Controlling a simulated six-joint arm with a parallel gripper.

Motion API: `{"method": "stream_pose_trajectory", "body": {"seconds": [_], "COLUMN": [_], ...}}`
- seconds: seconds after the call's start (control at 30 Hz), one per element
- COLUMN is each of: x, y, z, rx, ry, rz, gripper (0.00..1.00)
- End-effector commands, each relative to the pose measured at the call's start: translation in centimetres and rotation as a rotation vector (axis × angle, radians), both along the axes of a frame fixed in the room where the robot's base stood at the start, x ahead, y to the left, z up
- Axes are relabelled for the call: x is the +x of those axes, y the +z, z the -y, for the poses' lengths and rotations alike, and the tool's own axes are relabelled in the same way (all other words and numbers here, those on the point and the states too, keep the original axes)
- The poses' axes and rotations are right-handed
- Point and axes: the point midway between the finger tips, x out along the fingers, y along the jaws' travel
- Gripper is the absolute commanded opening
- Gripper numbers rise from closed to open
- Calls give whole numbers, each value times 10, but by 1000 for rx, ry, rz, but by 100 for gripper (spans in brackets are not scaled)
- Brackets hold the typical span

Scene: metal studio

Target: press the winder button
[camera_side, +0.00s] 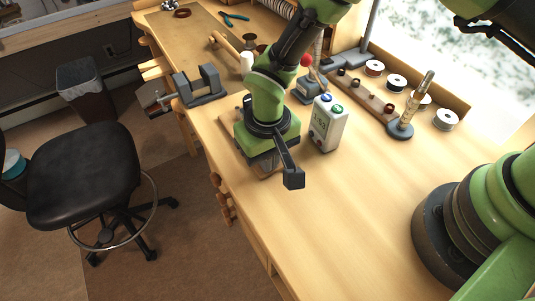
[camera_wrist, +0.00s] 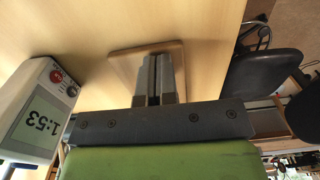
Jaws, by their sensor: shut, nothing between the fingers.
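My gripper (camera_side: 262,167) points down near the front edge of the bench. In the wrist view its two grey fingers (camera_wrist: 153,78) are together, with nothing between them. Their tips are over or on a small wooden board (camera_wrist: 124,63); I cannot tell if they touch it. The board's edge also shows in the side view (camera_side: 231,137). No button can be made out on it, and its middle is hidden behind the fingers. A white box (camera_side: 327,123) with blue and green tops stands to the right. In the wrist view, the white box (camera_wrist: 38,112) shows a 1:53 display and red and dark buttons.
A small grey device (camera_side: 307,92) with a red ball (camera_side: 306,60) stands behind the white box. A vise (camera_side: 201,88) sits at the bench's left edge. A wooden rack (camera_side: 362,93), spools (camera_side: 445,119) and a metal stand (camera_side: 400,129) are behind. The right bench front is clear.

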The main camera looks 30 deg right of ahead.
Motion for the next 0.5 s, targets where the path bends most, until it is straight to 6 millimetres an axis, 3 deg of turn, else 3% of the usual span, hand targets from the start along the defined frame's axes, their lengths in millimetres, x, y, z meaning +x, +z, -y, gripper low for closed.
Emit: {"method": "stream_pose_trajectory", "body": {"seconds": [0.3, 0.5], "x": [1, 0], "y": [53, 74], "z": [-1, 0], "rx": [2, -1], "ry": [4, 4], "rz": [3, 0], "gripper": [0, 0]}}
